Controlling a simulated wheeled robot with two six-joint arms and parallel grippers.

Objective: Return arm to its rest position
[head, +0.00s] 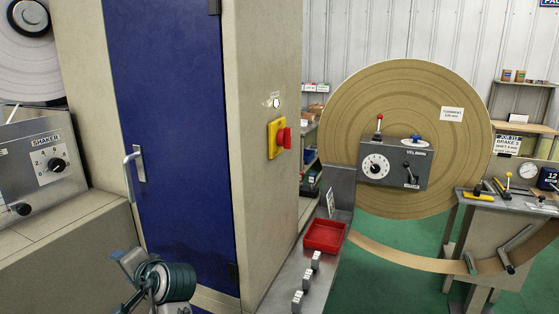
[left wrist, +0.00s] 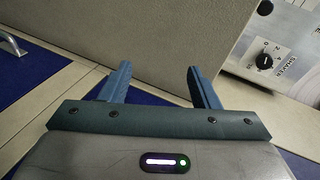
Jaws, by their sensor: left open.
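My left gripper (left wrist: 158,70) is open in the left wrist view, with its two blue fingers spread and nothing between them. Beyond the fingers is a beige wall surface. In the head view part of my left arm and gripper (head: 128,262) shows low at the left, in front of the cabinet's blue door (head: 175,130); the fingers are hard to make out there. My right gripper is in neither view.
A grey shaker panel (head: 30,160) with a dial sits on a beige ledge (head: 75,230) left of my arm; it also shows in the left wrist view (left wrist: 285,35). A metal door handle (head: 129,170) protrudes. A red tray (head: 325,236) and large brown roll (head: 400,85) are right.

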